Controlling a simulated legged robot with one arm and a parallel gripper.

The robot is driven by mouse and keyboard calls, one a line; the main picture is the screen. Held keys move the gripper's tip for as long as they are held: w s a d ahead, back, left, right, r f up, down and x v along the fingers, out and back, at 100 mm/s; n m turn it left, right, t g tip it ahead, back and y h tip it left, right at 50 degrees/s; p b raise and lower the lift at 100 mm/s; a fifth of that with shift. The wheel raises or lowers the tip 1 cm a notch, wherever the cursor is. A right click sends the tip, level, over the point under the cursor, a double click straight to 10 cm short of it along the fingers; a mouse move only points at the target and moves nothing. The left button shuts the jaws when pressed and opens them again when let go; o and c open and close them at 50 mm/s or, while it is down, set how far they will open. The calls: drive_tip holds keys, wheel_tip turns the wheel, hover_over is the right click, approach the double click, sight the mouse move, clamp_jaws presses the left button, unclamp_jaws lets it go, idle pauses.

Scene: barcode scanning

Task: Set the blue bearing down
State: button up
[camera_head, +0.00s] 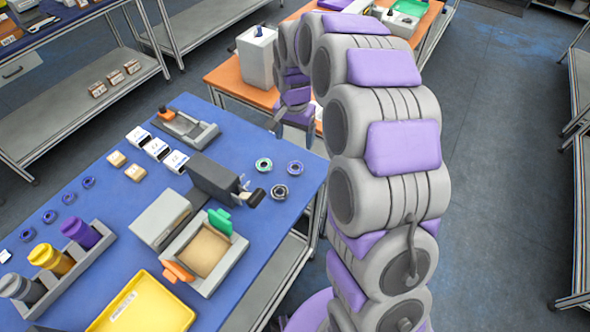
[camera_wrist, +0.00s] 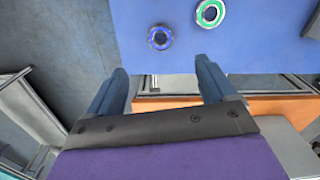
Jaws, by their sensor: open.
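The blue bearing (camera_head: 295,167) lies flat near the right edge of the blue table (camera_head: 110,205). In the wrist view the bearing (camera_wrist: 161,36) lies just beyond the fingertips, apart from them. A green bearing (camera_head: 263,165) lies beside it, and shows also in the wrist view (camera_wrist: 210,12). A dark bearing (camera_head: 280,191) lies close by in the head view. My gripper (camera_head: 295,130) is over the table's far right edge, partly hidden by my arm. In the wrist view my gripper (camera_wrist: 162,66) is open and empty.
A grey press-like device (camera_head: 215,178) and a box with a tan pad (camera_head: 205,252) stand left of the bearings. A yellow tray (camera_head: 145,308), a rack of bottles (camera_head: 65,270) and several small blue rings are further left. An orange table (camera_head: 235,75) stands behind.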

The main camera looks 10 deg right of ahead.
drive_tip(key=b, duration=0.2)
hover_over(295, 167)
drive_tip(key=f, duration=0.8)
drive_tip(key=shift+s+a+f, duration=0.15)
drive_tip(key=shift+s+a, duration=0.05)
drive_tip(key=shift+s, duration=0.1)
drive_tip(key=shift+w+d+f+b, duration=0.15)
drive_tip(key=shift+f+b, duration=0.2)
drive_tip(key=shift+f, duration=1.1)
drive_tip(key=shift+w+d+f+b, duration=0.15)
drive_tip(key=shift+f+b, duration=0.2)
drive_tip(key=shift+f, duration=1.05)
drive_tip(key=shift+a, duration=0.1)
drive_tip(key=shift+c, duration=0.4)
drive_tip(key=c, duration=1.3)
drive_tip(key=shift+o, duration=0.2)
drive_tip(key=shift+r, duration=0.1)
